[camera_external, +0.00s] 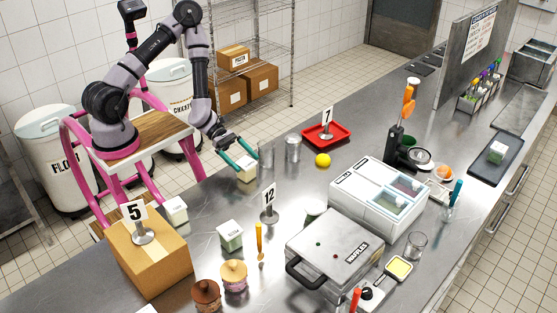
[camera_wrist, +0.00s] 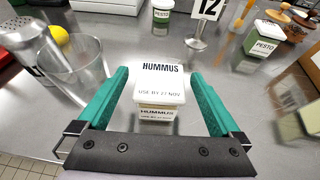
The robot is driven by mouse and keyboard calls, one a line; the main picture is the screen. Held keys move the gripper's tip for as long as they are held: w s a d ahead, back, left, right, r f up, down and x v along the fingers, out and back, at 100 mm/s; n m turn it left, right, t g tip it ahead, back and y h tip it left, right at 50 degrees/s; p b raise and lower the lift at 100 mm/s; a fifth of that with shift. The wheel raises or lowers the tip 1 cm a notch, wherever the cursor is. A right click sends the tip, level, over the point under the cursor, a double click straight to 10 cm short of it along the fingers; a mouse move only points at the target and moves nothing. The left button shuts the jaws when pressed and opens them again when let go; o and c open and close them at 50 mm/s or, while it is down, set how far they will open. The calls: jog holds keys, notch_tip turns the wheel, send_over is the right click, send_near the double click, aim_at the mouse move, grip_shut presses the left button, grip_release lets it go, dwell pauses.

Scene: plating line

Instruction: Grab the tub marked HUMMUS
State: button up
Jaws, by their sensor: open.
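The tub marked HUMMUS (camera_wrist: 160,82) is a small square tub with a white labelled lid, standing upright on the steel counter. In the wrist view it sits between the two green fingers of my gripper (camera_wrist: 163,95). The fingers are open on either side of it, and a gap shows on each side near the tips.
A clear glass (camera_wrist: 75,70) stands close to the left finger, beside a metal shaker (camera_wrist: 28,42). A yellow ball (camera_wrist: 60,35) lies behind. A PESTO tub (camera_wrist: 262,45) and the number 12 stand (camera_wrist: 203,25) are farther right. Bare counter surrounds the hummus tub.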

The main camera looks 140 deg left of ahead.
aim_at(251, 168)
jog(key=shift+x, duration=2.3)
jog(key=shift+d, duration=0.1)
jog(key=c, duration=1.5)
